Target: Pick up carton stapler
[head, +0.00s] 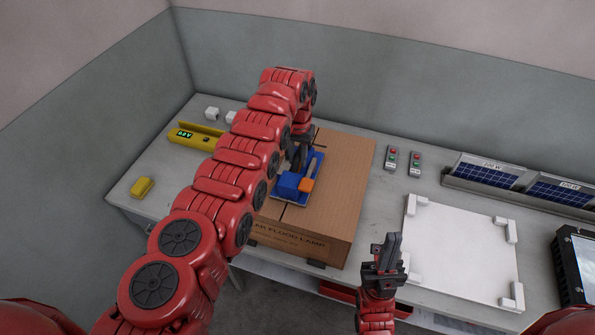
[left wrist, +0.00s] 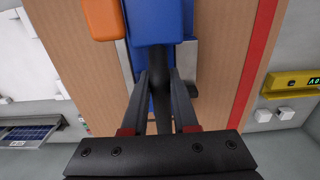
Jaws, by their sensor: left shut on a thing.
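The carton stapler (head: 291,184) is blue with an orange part and a black handle. It rests on top of a brown carton (head: 340,185) in the head view. In the left wrist view the stapler (left wrist: 155,22) lies ahead of the fingers, with its dark handle between them. My left gripper (left wrist: 162,88) is shut on this handle; in the head view my left arm partly covers the stapler and the carton. My right gripper (head: 390,250) is upright in front of the bench, apart from everything; its finger gap is not clear.
A yellow device with a green display (head: 196,137), a yellow block (head: 142,187) and white cubes (head: 212,113) are at the left. Two button boxes (head: 415,160), solar panels (head: 489,171) and a white board with corner pieces (head: 460,245) are at the right.

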